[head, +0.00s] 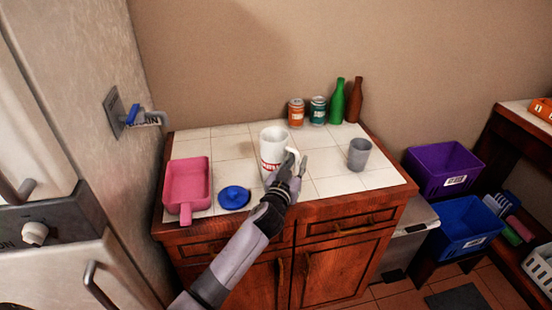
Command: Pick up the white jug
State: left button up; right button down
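The white jug (272,147) stands upright on the tiled countertop (333,187), with red lettering on its side. My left gripper (297,164) is at the jug's right front side, by its handle, and covers part of the jug's lower right. One finger stands apart to the right of the jug, and a gap shows between it and the other finger. I cannot tell whether the fingers touch the handle. My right gripper is not in view.
A pink pan (187,184) and a blue lid (234,197) lie left of the jug. A grey cup (359,154) stands to the right. Cans (297,112) and bottles (337,101) stand at the back. Purple (442,168) and blue (464,229) bins are at right.

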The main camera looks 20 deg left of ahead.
pick_arm(q)
grip_shut()
dwell(0.6)
